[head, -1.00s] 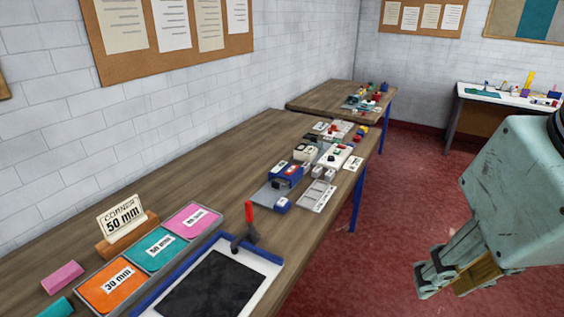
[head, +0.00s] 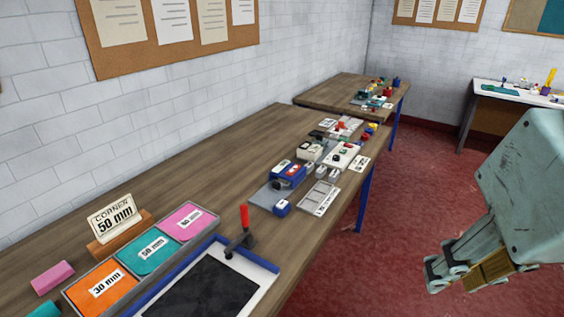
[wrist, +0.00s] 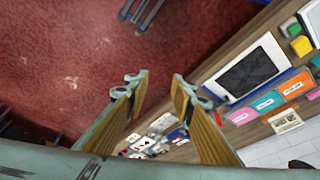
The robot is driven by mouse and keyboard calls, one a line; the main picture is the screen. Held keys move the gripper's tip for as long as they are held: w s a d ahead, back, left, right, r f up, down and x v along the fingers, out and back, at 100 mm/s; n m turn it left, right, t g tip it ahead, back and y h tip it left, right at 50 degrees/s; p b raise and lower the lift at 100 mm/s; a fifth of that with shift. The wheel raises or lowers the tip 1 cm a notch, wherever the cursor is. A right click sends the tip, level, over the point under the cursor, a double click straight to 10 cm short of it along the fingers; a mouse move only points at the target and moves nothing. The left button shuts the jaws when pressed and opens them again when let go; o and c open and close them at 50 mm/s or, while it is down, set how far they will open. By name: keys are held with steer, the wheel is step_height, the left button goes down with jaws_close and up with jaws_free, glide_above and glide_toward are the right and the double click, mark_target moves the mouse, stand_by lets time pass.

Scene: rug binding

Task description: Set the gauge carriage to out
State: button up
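A blue-and-grey device (head: 288,173) with a grey base plate stands midway along the long bench. It may hold the gauge carriage; a small blue block (head: 282,207) sits at its near end. I cannot tell which part is the carriage or how it is set. My gripper (head: 468,275) hangs at the right in the head view, over the red floor and away from the bench. In the wrist view my gripper (wrist: 159,80) has its two wood-coloured fingers apart, with nothing between them.
The long wooden bench (head: 190,160) runs along the white wall. A clamp with a red handle (head: 244,217) stands by a dark-topped tray (head: 272,267). Orange (head: 102,288), teal (head: 150,253) and pink (head: 188,222) cards lie nearby. The red floor (head: 400,200) right of the bench is open.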

steer(key=o, duration=0.4)
steer(key=w+a+r+m+p, duration=0.1)
steer(key=w+r, duration=0.1)
steer(key=w, duration=0.8)
steer(key=w+a+r+m+p, duration=0.1)
steer(key=w+r, duration=0.1)
steer(key=w, duration=0.8)
steer(key=m+h+p, duration=0.2)
steer(key=m+p, duration=0.2)
glide_above(276, 183)
steer(key=s+a, duration=0.3)
steer(key=s, duration=0.2)
step_height(276, 183, down, 28)
steer(key=shift+w+d, duration=0.1)
steer(key=shift+d, duration=0.05)
steer(key=shift+p+x, duration=0.35)
steer(key=shift+x, duration=6.55)
